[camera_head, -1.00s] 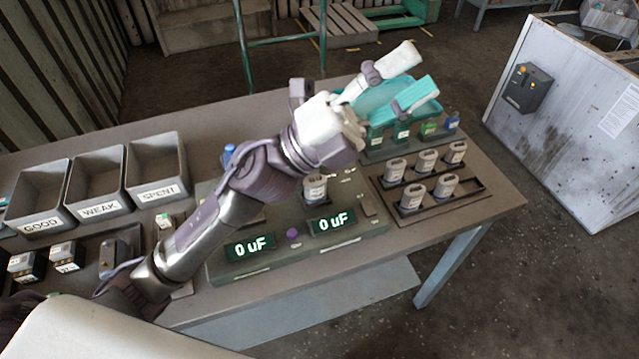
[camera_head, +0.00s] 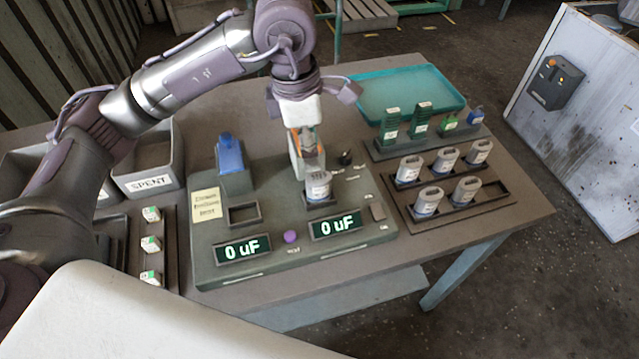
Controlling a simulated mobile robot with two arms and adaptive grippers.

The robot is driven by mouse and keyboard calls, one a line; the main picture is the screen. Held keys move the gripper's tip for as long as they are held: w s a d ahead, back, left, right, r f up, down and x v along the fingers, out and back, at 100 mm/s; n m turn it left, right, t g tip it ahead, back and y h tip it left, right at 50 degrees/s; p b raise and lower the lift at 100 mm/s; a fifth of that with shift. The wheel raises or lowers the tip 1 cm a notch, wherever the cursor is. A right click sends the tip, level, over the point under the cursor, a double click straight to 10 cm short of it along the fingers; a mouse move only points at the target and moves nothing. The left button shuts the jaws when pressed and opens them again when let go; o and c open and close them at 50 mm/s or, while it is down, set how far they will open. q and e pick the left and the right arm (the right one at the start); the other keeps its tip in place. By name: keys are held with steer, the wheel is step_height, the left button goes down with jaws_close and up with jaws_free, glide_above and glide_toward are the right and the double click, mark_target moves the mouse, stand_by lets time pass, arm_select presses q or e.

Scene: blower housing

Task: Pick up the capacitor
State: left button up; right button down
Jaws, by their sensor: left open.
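A grey-white capacitor (camera_head: 318,186) stands upright in the right-hand socket of the green tester (camera_head: 352,254), behind a display reading 0 uF. My left gripper (camera_head: 308,162) points down just behind and above this capacitor. It is open, with its fingers seen nearly edge-on; I cannot tell whether they touch the capacitor. The left-hand socket (camera_head: 243,214) is empty. Several similar capacitors, one of them at the front left (camera_head: 427,201), stand in a dark rack (camera_head: 475,208) to the right. My right gripper is out of view.
A blue-topped block (camera_head: 231,160) stands at the tester's back left. Behind the rack are green and blue parts (camera_head: 422,118) in a holder and a teal tray (camera_head: 385,97). A grey SPENT bin (camera_head: 150,183) is at left, partly behind my arm. Small labelled parts (camera_head: 151,244) sit in front.

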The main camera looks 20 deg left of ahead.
mark_target(318, 178)
arm_select(q)
steer(key=f, duration=0.4)
steer(key=shift+w+d+f+p, duration=0.1)
steer(key=shift+d+f+p, duration=0.15)
steer(key=shift+f+p, duration=0.05)
steer(key=f, duration=0.1)
steer(key=f+p, duration=0.1)
steer(key=f, duration=0.1)
steer(key=f+p, duration=0.1)
steer(key=shift+w+d+f, duration=0.2)
steer(key=shift+d+f, duration=0.15)
steer(key=shift+f, duration=0.25)
steer(key=c, duration=0.7)
